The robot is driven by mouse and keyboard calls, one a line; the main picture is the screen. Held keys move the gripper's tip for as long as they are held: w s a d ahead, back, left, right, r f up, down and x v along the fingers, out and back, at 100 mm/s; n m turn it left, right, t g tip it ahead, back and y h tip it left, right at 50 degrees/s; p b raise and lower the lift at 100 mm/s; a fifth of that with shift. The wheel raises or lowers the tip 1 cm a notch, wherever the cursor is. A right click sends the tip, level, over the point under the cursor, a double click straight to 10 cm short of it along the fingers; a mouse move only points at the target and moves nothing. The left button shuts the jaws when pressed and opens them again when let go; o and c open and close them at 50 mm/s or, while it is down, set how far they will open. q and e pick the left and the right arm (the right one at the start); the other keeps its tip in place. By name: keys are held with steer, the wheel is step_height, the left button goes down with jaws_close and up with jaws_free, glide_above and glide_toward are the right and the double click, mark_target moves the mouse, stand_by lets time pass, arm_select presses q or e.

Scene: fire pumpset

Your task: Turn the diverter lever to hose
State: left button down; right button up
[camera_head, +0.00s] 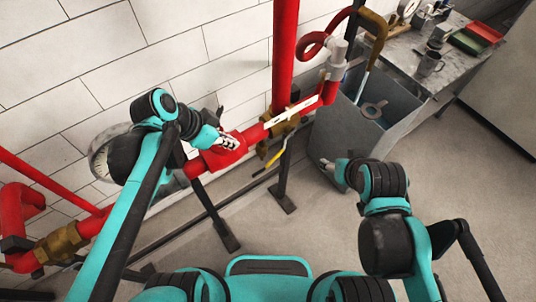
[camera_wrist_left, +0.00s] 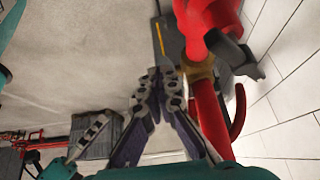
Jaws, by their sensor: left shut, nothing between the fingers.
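A red pipe assembly (camera_head: 285,60) runs along the tiled wall, with a brass fitting (camera_head: 283,125) at its junction. A thin yellow bar (camera_head: 276,158) hangs just below the fitting, and a pale bar lies across the pipe; I cannot tell which is the diverter lever. My left gripper (camera_head: 230,144) is in front of a red housing, left of the fitting. In the left wrist view its fingers (camera_wrist_left: 161,73) are shut and empty, beside a brass collar (camera_wrist_left: 200,72) on a red pipe.
A bench (camera_head: 450,75) with a mug and red and green trays is at the upper right. A round gauge is partly behind my left arm. Floor at the right is clear.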

mark_target(272, 159)
arm_select(q)
steer(key=b+x, duration=0.7)
steer(key=x, duration=1.6)
steer(key=shift+w+d+b, duration=0.15)
steer(key=shift+b, duration=0.2)
steer(key=shift+f, duration=0.1)
